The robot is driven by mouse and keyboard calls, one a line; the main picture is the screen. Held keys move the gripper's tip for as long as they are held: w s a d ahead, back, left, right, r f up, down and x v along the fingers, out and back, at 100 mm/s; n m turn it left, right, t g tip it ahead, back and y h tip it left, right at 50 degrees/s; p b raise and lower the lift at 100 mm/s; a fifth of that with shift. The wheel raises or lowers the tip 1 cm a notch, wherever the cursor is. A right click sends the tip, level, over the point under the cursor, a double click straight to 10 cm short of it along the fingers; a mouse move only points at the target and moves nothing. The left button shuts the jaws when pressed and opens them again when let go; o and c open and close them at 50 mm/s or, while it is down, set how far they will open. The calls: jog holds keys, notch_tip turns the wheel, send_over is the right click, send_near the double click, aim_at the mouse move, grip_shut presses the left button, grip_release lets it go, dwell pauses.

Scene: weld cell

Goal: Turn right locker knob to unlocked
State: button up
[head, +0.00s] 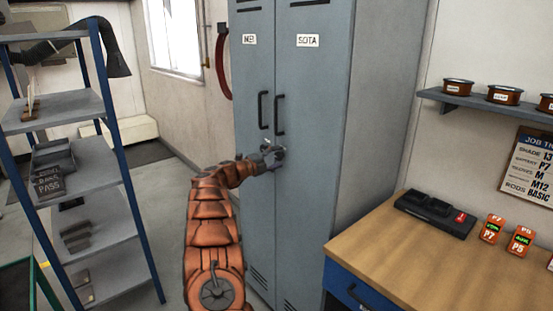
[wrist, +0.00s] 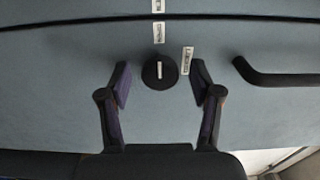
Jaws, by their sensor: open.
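The grey-blue right locker door (head: 312,90) carries a "SOTA" label and is shut. In the wrist view its round black knob (wrist: 151,83) sits between the two fingertips of my gripper (wrist: 160,86). A white mark on the knob runs up and down in the picture, toward the small label above it (wrist: 158,33). A second label (wrist: 187,60) sits at the upper right of the knob. The fingers are spread, with a gap showing on each side of the knob. In the head view my gripper (head: 274,155) is at the right door and hides the knob.
A black door handle (wrist: 275,79) is close to the right finger in the wrist view. The left locker door (head: 253,80) is beside it. A wooden bench (head: 400,262) stands at the right, and a shelf rack (head: 60,115) at the left.

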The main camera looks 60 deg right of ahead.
jog(key=v, duration=1.2)
dwell(0.6)
